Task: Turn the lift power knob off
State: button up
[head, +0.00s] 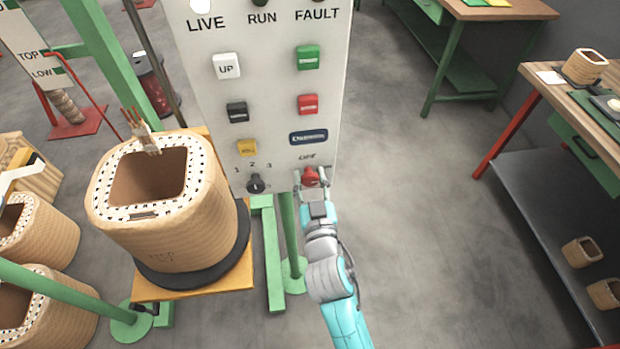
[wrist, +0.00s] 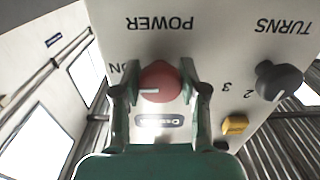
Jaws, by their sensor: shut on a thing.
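The red power knob (head: 311,177) is at the lower right of the white control panel (head: 270,100), with an "OFF" label above it. My gripper (wrist: 155,85) reaches it from below in the head view and is shut on it, with one finger on each side. In the wrist view, which shows the panel upside down, the red knob (wrist: 158,80) sits by the word "POWER". A white mark on it points left, towards a partly hidden label that looks like "ON". The fingers hide part of the knob's surroundings.
A black turns knob (head: 256,184) is left of the red knob, with a yellow button (head: 247,148) above it. A blue plate (head: 308,137) and a red button (head: 308,104) are above. A wound coil (head: 160,210) stands left.

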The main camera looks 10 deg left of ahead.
jog(key=n, duration=0.8)
jog(key=shift+d+n, duration=0.1)
jog(key=shift+n, duration=0.2)
jog(key=n, duration=0.4)
jog(key=shift+n, duration=0.3)
jog(key=n, duration=0.4)
jog(key=shift+n, duration=0.3)
jog(key=o, duration=1.1)
jog(key=shift+r, duration=0.1)
